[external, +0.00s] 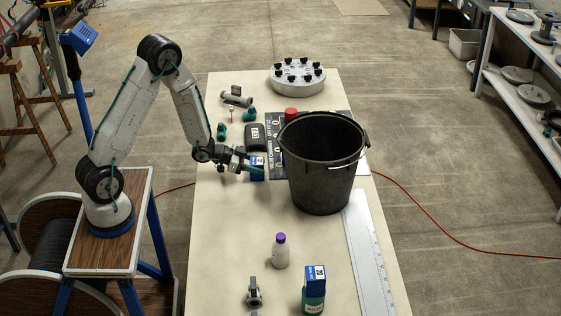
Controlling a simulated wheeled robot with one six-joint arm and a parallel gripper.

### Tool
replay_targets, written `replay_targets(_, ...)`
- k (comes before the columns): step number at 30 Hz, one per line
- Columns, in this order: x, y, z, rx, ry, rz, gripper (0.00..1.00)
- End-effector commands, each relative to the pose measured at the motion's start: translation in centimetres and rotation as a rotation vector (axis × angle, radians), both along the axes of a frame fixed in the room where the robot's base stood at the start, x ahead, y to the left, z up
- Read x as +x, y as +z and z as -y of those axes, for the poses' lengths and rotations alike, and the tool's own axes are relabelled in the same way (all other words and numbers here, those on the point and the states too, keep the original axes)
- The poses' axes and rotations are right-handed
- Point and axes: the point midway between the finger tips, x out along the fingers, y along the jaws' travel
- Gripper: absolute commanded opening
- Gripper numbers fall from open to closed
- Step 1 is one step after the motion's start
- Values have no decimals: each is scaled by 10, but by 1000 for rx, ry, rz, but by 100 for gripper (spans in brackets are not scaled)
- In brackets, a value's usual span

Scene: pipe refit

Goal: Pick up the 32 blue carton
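A small blue carton (257,174) with a white label on top stands on the table, left of the black bucket; its number is too small to read. My gripper (251,168) is low over the table, right at this carton, and overlaps its left and upper side. I cannot tell whether the fingers are closed on it or only beside it. A second blue carton (315,273) with a white number on top stands at the near end of the table, partly merging with a teal body below; its number is not clearly readable.
A large black bucket (322,165) stands close right of my gripper. A dark case (255,137) lies just behind it. A purple-capped bottle (280,252), a metal fitting (254,293) and a long ruler (369,255) are nearer. The table (225,235) is clear at front left.

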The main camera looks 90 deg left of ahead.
Motion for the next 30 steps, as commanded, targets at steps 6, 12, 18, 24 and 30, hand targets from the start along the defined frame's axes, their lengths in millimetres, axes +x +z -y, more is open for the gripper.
replay_targets(6, 0, 0, 0, 0, 0, 0, 24)
replay_targets(12, 0, 3, 0, 1, 0, 0, 24)
replay_targets(18, 0, 22, -1, 2, 1, 3, 24)
replay_targets(24, 0, 59, -1, 4, 0, 5, 24)
replay_targets(30, 0, 89, 0, 3, 0, 2, 24)
